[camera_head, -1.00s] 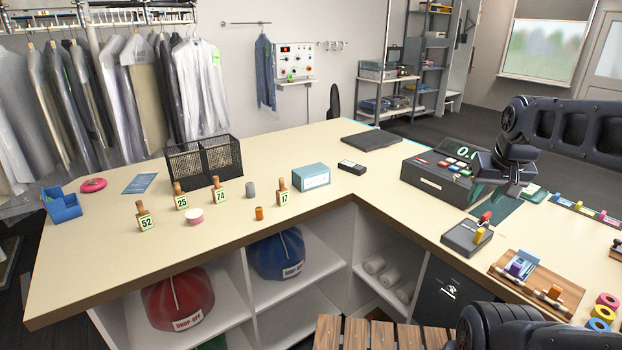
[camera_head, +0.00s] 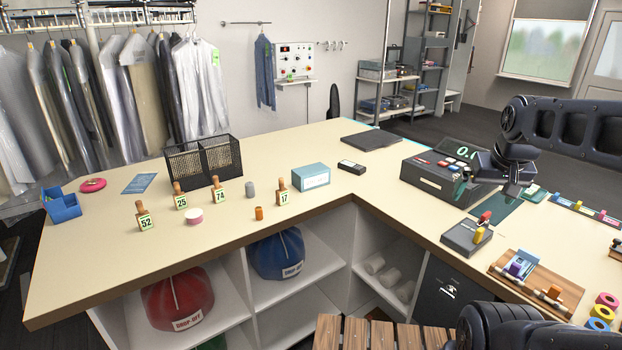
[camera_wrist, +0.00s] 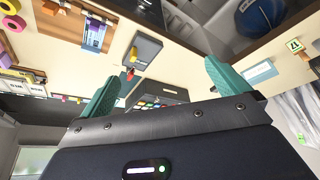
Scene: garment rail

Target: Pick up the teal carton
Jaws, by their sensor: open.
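The teal carton (camera_head: 310,177) stands on the counter left of the inner corner, beside the stamp tagged 17. It also shows in the wrist view (camera_wrist: 258,75), just beyond the right fingertip. My gripper (camera_head: 467,188) is over the right part of the counter, in front of the scale-like register, well to the right of the carton. In the wrist view its two teal fingers (camera_wrist: 161,83) are spread wide with nothing held between them.
The register (camera_head: 438,178) and a card terminal (camera_head: 466,237) are near my gripper. A small black box (camera_head: 351,167) lies right of the carton. Stamps with number tags (camera_head: 282,192) and a mesh basket (camera_head: 204,162) are to its left. Counter in front of the carton is clear.

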